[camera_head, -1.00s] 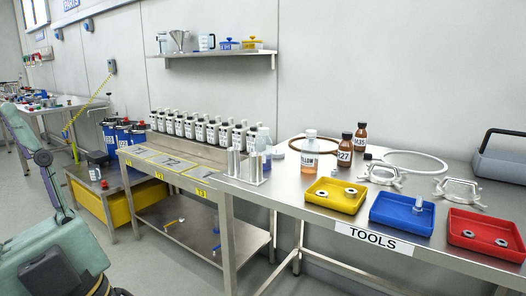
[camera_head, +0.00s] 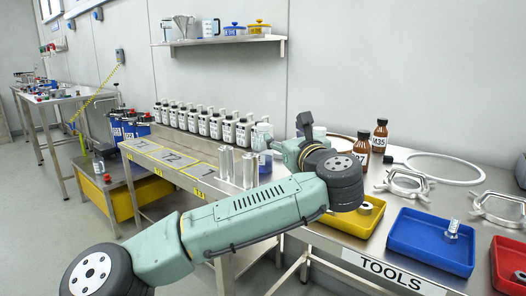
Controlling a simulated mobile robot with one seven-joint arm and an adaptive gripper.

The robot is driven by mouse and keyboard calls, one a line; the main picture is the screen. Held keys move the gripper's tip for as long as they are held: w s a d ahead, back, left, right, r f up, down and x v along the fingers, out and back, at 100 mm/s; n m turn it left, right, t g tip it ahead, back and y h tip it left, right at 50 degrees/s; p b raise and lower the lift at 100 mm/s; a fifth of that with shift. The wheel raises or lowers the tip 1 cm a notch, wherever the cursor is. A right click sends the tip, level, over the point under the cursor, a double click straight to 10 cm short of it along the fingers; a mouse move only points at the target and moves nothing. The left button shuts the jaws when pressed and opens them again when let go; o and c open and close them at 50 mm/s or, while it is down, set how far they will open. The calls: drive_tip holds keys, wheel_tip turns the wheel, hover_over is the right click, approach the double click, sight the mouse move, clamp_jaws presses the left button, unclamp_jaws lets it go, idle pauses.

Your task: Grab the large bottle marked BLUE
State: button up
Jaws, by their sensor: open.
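A clear bottle (camera_head: 264,131) with a pale cap stands at the back of the near bench's left end, partly behind metal cylinders. Something blue shows low down beside it. Its label cannot be read, so I cannot confirm that it is marked BLUE. A second clear bottle (camera_head: 319,132) is almost wholly covered by my arm; only its top shows. My arm stretches across the middle of the picture, in front of the bench's left end.
Metal cylinders (camera_head: 226,162) stand in front of the clear bottle. Brown bottles (camera_head: 380,136), a white ring (camera_head: 445,157) and clamps lie to the right. Yellow, blue (camera_head: 432,240) and red trays line the front edge. A row of dark labelled bottles (camera_head: 203,122) stands at left.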

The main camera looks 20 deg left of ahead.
sight(265, 131)
drive_tip(key=shift+g+y, duration=0.7)
drive_tip(key=w+a, duration=0.1)
drive_tip(key=w+a+f, duration=0.1)
drive_tip(key=a, duration=0.1)
drive_tip(key=w+a+p, duration=0.1)
drive_tip(key=a, duration=0.1)
drive_tip(key=shift+w+a+f, duration=0.15)
drive_tip(key=shift+f, duration=0.1)
drive_tip(key=shift+w+d+p+x, duration=0.1)
drive_tip(key=shift+p+x, duration=0.1)
drive_tip(key=shift+x, duration=0.85)
drive_tip(key=shift+w+d+p+x, duration=0.15)
drive_tip(key=shift+p+x, duration=0.1)
drive_tip(key=shift+x, duration=0.8)
drive_tip(key=shift+w+d+p+x, duration=0.1)
drive_tip(key=shift+p+x, duration=0.1)
drive_tip(key=shift+x, duration=0.8)
drive_tip(key=shift+f, duration=0.1)
clamp_jaws()
drive_tip(key=shift+s, duration=0.1)
